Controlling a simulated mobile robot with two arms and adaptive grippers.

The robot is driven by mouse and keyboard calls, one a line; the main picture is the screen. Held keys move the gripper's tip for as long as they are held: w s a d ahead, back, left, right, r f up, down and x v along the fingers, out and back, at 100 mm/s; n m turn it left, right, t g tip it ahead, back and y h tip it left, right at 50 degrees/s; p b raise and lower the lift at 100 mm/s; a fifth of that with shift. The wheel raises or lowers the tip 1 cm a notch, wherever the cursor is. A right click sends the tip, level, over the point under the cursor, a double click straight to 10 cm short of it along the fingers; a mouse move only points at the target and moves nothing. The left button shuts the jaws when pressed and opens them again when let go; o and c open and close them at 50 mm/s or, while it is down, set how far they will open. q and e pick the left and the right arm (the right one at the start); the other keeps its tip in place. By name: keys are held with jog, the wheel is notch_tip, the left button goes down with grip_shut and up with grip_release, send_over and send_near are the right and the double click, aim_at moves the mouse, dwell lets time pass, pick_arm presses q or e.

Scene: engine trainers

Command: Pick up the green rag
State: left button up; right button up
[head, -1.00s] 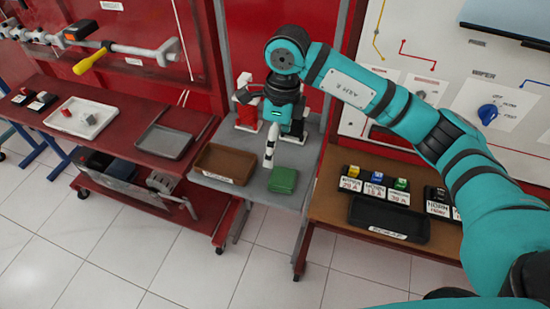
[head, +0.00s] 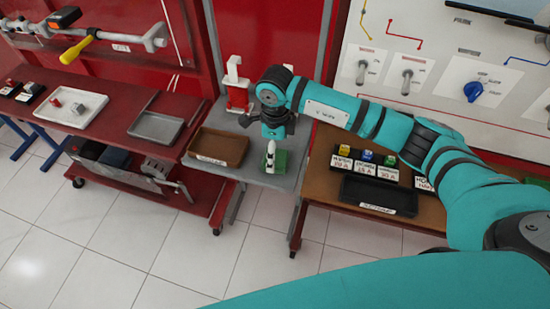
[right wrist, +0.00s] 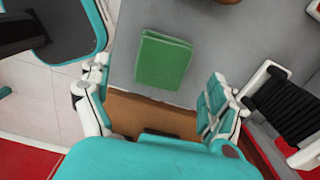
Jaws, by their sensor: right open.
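The green rag (head: 281,162) is a folded flat block on the grey table, partly hidden behind my right gripper in the head view. In the right wrist view the rag (right wrist: 163,60) is fully visible, lying flat on the grey surface. My right gripper (head: 270,158) points down over the table by the rag. In the right wrist view its fingers (right wrist: 156,82) are spread wide, one to each side of the rag's width, with nothing between them. The rag lies beyond the fingertips, apart from them. My left gripper is in neither view.
A brown tray (head: 219,147) stands left of the rag on the grey table (head: 257,175). A red and white object (head: 237,88) stands behind. A black tray (head: 380,194) sits on the brown table at right. A red bench (head: 100,130) holds a grey tray (head: 158,132).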

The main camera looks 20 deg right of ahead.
notch_tip(320, 180, down, 4)
jog(key=shift+r+p, duration=0.2)
jog(key=shift+p, duration=0.15)
jog(key=shift+f, duration=0.3)
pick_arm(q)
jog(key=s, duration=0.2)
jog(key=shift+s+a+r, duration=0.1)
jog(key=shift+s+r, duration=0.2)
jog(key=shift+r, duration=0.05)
pick_arm(e)
jog(key=shift+c, duration=0.4)
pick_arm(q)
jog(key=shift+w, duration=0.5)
pick_arm(e)
jog(key=c, duration=1.1)
